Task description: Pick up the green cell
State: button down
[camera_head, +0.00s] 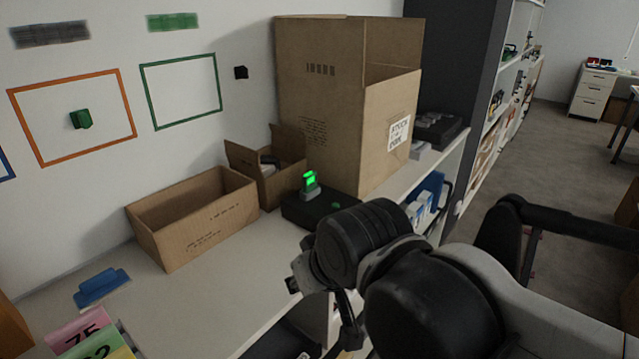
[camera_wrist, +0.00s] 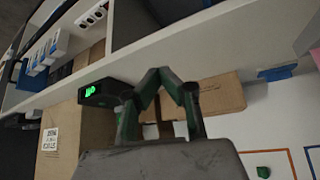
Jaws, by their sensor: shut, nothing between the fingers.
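Two things could be the green cell, and I cannot tell which. One is a small dark-green block (camera_head: 81,119) on the wall inside an orange outline; it also shows at the bottom right of the wrist view (camera_wrist: 263,172). The other is a small grey device with a bright green lit face (camera_head: 309,180), standing on a low black box (camera_head: 305,208) on the counter. In the wrist view, the green light (camera_wrist: 90,91) shows left of my fingers. My gripper (camera_wrist: 160,75) is shut and empty, its fingertips together and apart from both.
An open low carton (camera_head: 195,215), a smaller carton (camera_head: 283,180) and a tall carton (camera_head: 340,95) stand along the wall. A blue object (camera_head: 101,287) and coloured numbered cards (camera_head: 85,335) lie at the left. The counter's front middle (camera_head: 200,310) is clear.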

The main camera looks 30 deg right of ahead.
jog(key=c, duration=2.5)
grip_release()
jog(key=o, duration=0.9)
jog(key=shift+c, duration=0.2)
